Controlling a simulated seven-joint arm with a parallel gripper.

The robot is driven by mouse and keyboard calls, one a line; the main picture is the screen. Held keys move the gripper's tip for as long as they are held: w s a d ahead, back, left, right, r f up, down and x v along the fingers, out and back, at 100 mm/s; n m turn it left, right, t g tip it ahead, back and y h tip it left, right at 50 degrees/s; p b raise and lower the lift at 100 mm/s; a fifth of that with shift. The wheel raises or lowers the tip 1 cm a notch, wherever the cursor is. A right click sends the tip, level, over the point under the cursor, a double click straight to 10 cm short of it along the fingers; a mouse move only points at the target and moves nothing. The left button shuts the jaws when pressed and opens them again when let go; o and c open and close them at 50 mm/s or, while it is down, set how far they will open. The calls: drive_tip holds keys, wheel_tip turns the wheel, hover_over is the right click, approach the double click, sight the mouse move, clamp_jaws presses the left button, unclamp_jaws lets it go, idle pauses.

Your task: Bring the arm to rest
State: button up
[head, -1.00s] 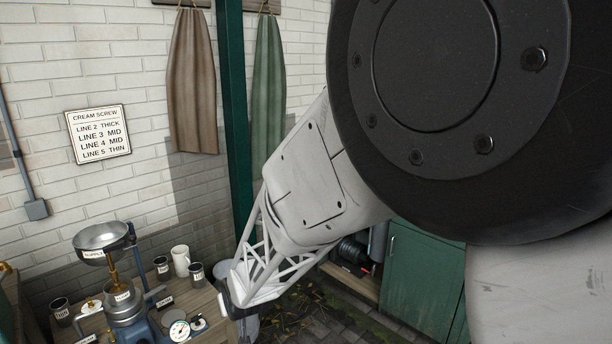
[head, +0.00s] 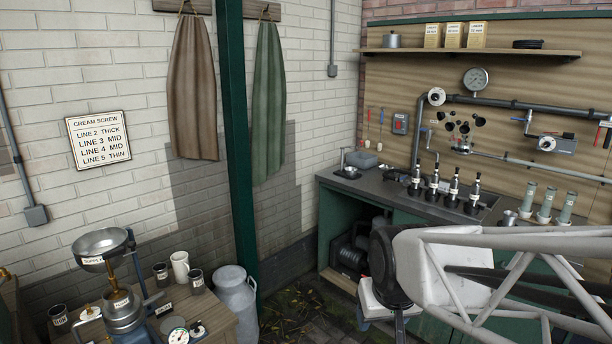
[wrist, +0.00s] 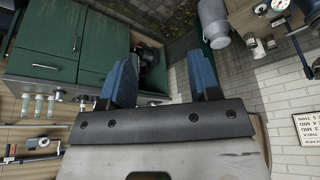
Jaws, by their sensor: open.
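My arm (head: 500,275) crosses the lower right of the head view, a white lattice link with a dark round joint, in front of the green counter. My gripper (wrist: 162,80) shows in the wrist view with its two blue fingers wide apart and nothing between them. In the head view the fingers cannot be made out clearly behind the joint.
A dark-topped counter (head: 325,179) with several bottles stands along the right wall. A wooden table (head: 215,325) with a separator (head: 125,300) and cups is at lower left. A grey milk churn (head: 237,300) stands beside it. Open floor (head: 300,310) lies between.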

drive_tip(key=s+d+r, duration=0.1)
drive_tip(key=s+d, duration=0.1)
drive_tip(key=s, duration=0.3)
drive_tip(key=s+d+m+g, duration=0.1)
drive_tip(key=s+d, duration=0.2)
drive_tip(key=s, duration=0.2)
drive_tip(key=shift+s+d+r+h, duration=0.25)
drive_tip(key=shift+s+r+h, duration=0.15)
idle(1.7)
